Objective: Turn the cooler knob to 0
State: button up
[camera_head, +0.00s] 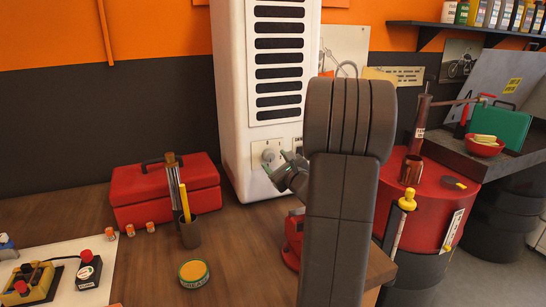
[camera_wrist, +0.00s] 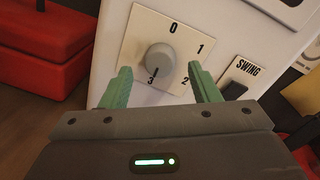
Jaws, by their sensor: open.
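The cooler (camera_head: 232,100) is a tall white unit with dark vent slots. Its grey round knob (camera_wrist: 160,57) sits on a cream plate marked 0, 1, 2 and 3. A dark mark on the knob's lower edge points toward the 3. The knob also shows small in the head view (camera_head: 268,154). My gripper (camera_wrist: 160,68) is open, with one green finger on each side of the knob and visible space between. The fingertips lie close around it; I cannot tell how far they reach along it. My gripper also shows in the head view (camera_head: 277,166), partly behind my arm.
A SWING switch (camera_wrist: 236,88) is right of the dial. A red toolbox (camera_head: 165,195), a dark pencil cup (camera_head: 190,232) and a round tin (camera_head: 194,273) stand on the wooden bench. A red drum (camera_head: 425,205) is at right.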

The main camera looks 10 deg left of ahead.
aim_at(269, 156)
jog(key=shift+x, duration=1.25)
jog(key=c, duration=1)
